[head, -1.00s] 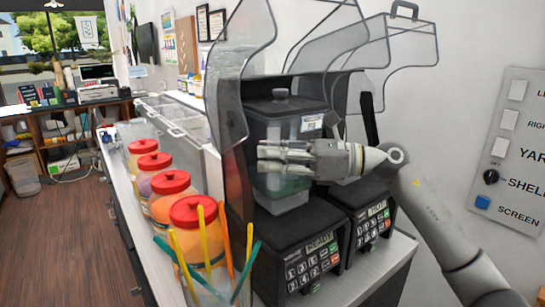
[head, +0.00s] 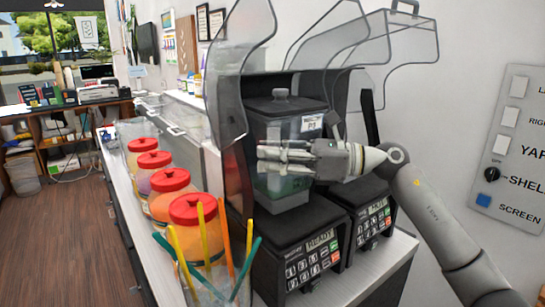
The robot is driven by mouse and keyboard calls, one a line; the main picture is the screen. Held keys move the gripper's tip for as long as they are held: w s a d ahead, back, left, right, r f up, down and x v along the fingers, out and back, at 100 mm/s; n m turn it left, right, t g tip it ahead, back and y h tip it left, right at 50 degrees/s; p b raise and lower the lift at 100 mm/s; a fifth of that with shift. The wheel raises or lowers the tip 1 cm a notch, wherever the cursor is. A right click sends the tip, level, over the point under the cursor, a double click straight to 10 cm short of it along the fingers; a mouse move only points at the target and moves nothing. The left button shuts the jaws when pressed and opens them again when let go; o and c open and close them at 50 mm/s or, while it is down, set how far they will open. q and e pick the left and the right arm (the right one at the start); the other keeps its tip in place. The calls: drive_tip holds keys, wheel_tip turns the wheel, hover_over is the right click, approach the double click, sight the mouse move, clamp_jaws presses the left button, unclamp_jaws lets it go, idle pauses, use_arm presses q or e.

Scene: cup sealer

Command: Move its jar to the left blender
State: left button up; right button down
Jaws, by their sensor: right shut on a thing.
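The blender jar (head: 291,190) is clear with a dark lid and a white label, and has some green at its bottom. It stands upright at the left blender (head: 300,240), whose display reads READY. I cannot tell whether it is fully seated on the base. My right gripper (head: 270,158) reaches across the front of the jar from the right, shut on it. The left blender's clear hood (head: 240,60) is raised. The right blender (head: 372,215) stands beside it, and its hood is raised too. My left gripper is not in view.
Several red-lidded jars (head: 168,180) line the counter on the left. A clear holder with coloured straws (head: 205,245) stands just left of the left blender. A switch panel (head: 510,150) is on the right wall. The wooden floor (head: 75,240) at left is clear.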

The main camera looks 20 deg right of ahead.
drive_tip(key=shift+b, duration=0.3)
idle(0.5)
drive_tip(key=c, duration=1.4)
unclamp_jaws()
drive_tip(key=shift+s, duration=0.2)
drive_tip(key=shift+o, duration=0.2)
drive_tip(key=shift+w+a+f, duration=0.1)
drive_tip(key=shift+f, duration=0.35)
drive_tip(key=v, duration=1.2)
drive_tip(key=shift+r, duration=0.35)
